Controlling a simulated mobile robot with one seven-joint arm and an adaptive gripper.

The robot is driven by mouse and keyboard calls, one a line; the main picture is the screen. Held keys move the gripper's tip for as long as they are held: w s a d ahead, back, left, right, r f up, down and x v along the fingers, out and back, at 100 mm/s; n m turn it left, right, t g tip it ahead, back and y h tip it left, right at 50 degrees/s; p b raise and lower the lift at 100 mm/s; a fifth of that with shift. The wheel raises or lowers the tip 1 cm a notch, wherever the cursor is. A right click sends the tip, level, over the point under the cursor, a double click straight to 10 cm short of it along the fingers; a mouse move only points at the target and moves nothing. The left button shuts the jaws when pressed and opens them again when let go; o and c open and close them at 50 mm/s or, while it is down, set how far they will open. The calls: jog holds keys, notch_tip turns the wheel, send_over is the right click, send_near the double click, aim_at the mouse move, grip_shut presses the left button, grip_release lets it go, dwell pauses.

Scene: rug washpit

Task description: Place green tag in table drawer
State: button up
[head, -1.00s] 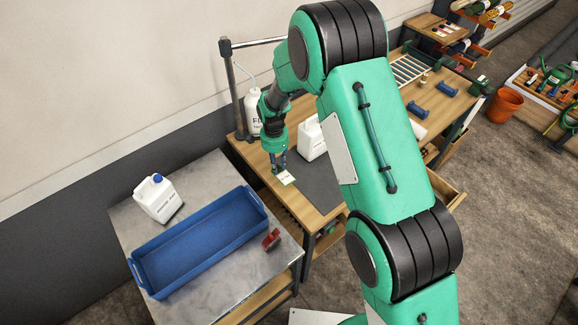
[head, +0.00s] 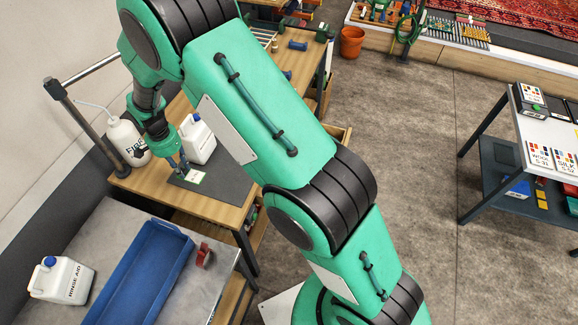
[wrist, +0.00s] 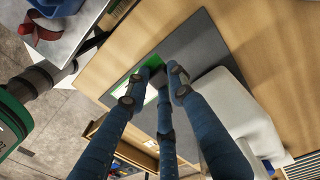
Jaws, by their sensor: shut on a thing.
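The green tag (head: 195,177) is a small white card with a green edge. My gripper (head: 184,172) is shut on it over the dark mat, near the mat's left end. In the wrist view the tag's green edge (wrist: 149,63) shows between the blue fingers (wrist: 153,84), which hide part of it. I cannot tell how far the tag is above the mat. A wooden drawer (head: 338,133) of the table sticks out open on the table's front side, to the right of my gripper. My arm partly hides it, and its inside is mostly hidden.
A white jug (head: 198,140) and a white bottle (head: 127,141) stand close to my gripper. The dark mat (head: 225,184) lies on the wooden table. A blue tray (head: 150,262) and a red object (head: 204,256) are on the grey table at left. The floor (head: 420,130) at right is clear.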

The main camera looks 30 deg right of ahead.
jog(key=s+d+b, duration=0.3)
jog(key=d+b, duration=0.2)
jog(key=d, duration=1.6)
jog(key=s+d+b, duration=0.3)
jog(key=d+b, duration=0.2)
jog(key=d, duration=1.7)
notch_tip(320, 180, down, 12)
jog(key=shift+a+p, duration=0.25)
jog(key=shift+p, duration=0.1)
jog(key=shift+f+b, duration=0.6)
jog(key=shift+f, duration=2.5)
jog(key=shift+f+b, duration=0.4)
jog(key=shift+f, duration=1.45)
jog(key=shift+f, duration=0.2)
